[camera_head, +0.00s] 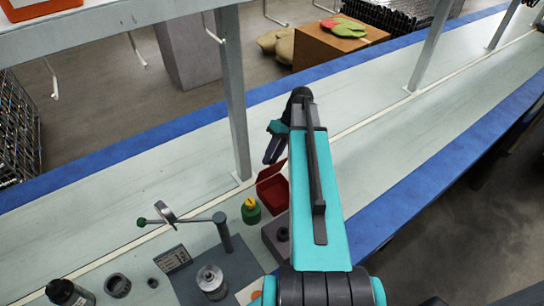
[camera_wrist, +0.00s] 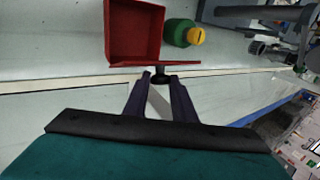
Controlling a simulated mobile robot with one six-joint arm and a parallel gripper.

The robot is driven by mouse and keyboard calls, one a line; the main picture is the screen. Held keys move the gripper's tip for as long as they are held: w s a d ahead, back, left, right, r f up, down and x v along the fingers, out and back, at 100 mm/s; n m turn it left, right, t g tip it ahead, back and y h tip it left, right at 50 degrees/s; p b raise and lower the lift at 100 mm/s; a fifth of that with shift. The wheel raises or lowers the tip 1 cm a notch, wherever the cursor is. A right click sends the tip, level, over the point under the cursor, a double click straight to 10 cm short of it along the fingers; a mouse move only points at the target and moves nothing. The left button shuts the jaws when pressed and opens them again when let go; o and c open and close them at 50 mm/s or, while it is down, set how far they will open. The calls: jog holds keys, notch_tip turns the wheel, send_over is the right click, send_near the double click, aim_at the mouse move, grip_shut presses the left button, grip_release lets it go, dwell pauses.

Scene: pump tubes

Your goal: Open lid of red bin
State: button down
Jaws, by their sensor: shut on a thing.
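The red bin (camera_wrist: 135,30) is at the top of the wrist view, with its inside showing. Its red lid (camera_wrist: 182,66) shows nearly edge-on as a thin strip along the bin's near side, tilted away from the opening. A black knob (camera_wrist: 160,72) sits on the lid's outer face. My gripper (camera_wrist: 161,80) has its dark purple fingers closed around this knob. In the head view, the red bin (camera_head: 273,188) is partly hidden behind my arm, and my gripper (camera_head: 273,150) is just above and behind it.
A green bottle with a yellow cap (camera_head: 250,211) stands close beside the bin. A lever press (camera_head: 222,232), a metal cylinder (camera_head: 211,281) and a black bottle (camera_head: 69,291) are to the left. A shelf post (camera_head: 234,100) rises near the bin. The bench to the right is clear.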

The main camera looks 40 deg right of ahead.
jog(key=shift+w, duration=0.1)
jog(key=shift+w+d+m+g+p, duration=0.1)
jog(key=shift+w+m+g+p, duration=0.3)
jog(key=shift+w+g+p, duration=1.1)
jog(key=shift+w, duration=0.15)
jog(key=c, duration=1.5)
grip_release()
jog(key=shift+o, duration=0.2)
jog(key=shift+r, duration=0.15)
jog(key=p+v, duration=0.6)
jog(key=v, duration=0.7)
jog(key=shift+d+r, duration=0.15)
jog(key=shift+d, duration=0.15)
